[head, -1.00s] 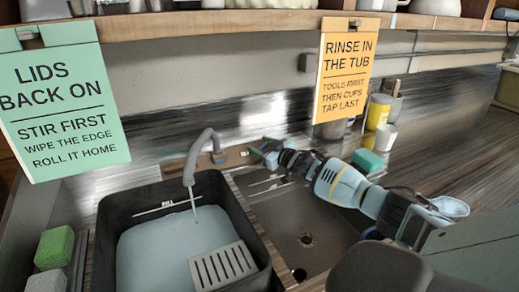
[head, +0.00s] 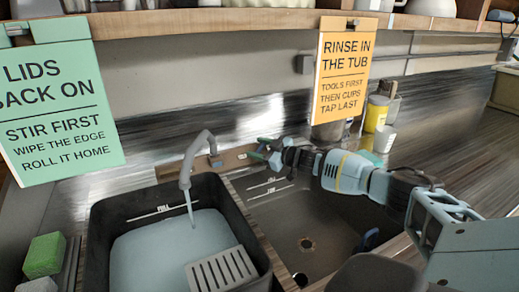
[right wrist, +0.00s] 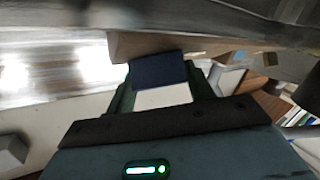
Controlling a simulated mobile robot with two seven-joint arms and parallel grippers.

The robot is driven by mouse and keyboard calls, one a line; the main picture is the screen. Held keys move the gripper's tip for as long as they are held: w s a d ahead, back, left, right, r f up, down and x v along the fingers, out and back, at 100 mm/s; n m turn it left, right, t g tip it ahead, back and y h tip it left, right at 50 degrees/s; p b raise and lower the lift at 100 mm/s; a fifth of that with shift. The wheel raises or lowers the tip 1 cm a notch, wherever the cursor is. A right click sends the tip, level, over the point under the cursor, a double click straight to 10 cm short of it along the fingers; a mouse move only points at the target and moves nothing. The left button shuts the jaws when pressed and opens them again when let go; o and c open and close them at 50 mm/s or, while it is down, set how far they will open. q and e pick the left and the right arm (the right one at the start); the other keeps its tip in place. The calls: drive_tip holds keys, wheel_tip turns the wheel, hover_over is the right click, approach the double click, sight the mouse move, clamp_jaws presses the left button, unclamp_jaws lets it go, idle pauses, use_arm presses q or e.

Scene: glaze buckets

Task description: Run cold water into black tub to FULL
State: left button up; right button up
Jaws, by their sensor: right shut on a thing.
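The black tub (head: 262,262) stands under the curved grey tap (head: 187,165). A stream of water (head: 190,208) runs from the spout into it. The pale water (head: 150,255) in the tub lies a little below the white FULL line (head: 150,213) on the back wall. My right gripper (head: 262,153) is at the wooden tap ledge, right of the spout. In the right wrist view, a dark blue handle (right wrist: 158,70) sits between its fingers, and the gripper is shut on it. The handle is mostly hidden in the head view. My left gripper is out of view.
A grey slotted rack (head: 222,270) stands in the tub's front right. An empty steel sink (head: 300,215) lies to the right, with a dark blue object (head: 368,240) at its right side. A green sponge (head: 45,255) is at left. Two signs hang from the shelf.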

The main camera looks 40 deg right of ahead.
drive_tip(key=shift+r, duration=0.1)
drive_tip(key=o, duration=1)
drive_tip(key=shift+s, duration=0.1)
drive_tip(key=shift+s+d, duration=0.15)
drive_tip(key=shift+s, duration=0.5)
drive_tip(key=shift+s+d+r, duration=0.1)
drive_tip(key=shift+s+d, duration=0.05)
drive_tip(key=shift+s, duration=0.85)
drive_tip(key=shift+s+d+r, duration=0.1)
drive_tip(key=shift+s+d, duration=0.1)
drive_tip(key=shift+s, duration=0.85)
drive_tip(key=shift+s+d+r, duration=0.1)
drive_tip(key=shift+s+d, duration=0.05)
drive_tip(key=shift+s, duration=0.85)
